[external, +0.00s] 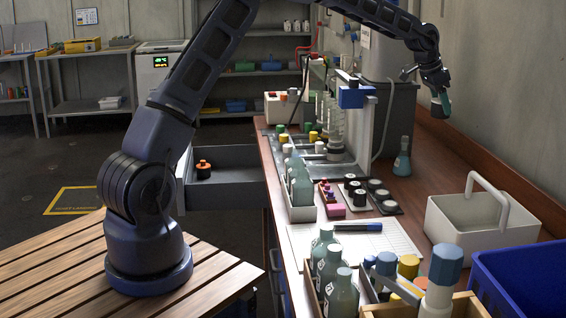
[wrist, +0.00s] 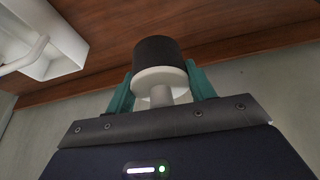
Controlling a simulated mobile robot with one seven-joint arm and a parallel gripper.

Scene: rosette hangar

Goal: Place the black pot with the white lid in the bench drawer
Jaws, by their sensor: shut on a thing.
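My gripper (external: 441,98) is shut on the black pot with the white lid, high over the far right side of the bench. In the wrist view, the black pot (wrist: 158,58) sits between the teal fingers, with its white lid (wrist: 160,80) and knob facing the camera. In the external view only a small dark part of the pot (external: 437,112) shows below the fingers. The bench drawer (external: 238,194) is pulled open at the bench's left side. An orange-and-black pot (external: 203,171) stands inside it, with bare floor around it.
A white handled carrier (external: 480,222) and blue crate (external: 530,280) stand at the right. A rack with a blue clamp (external: 355,96), a bottle tray (external: 301,212) and several small black pots (external: 357,196) crowd the bench between gripper and drawer.

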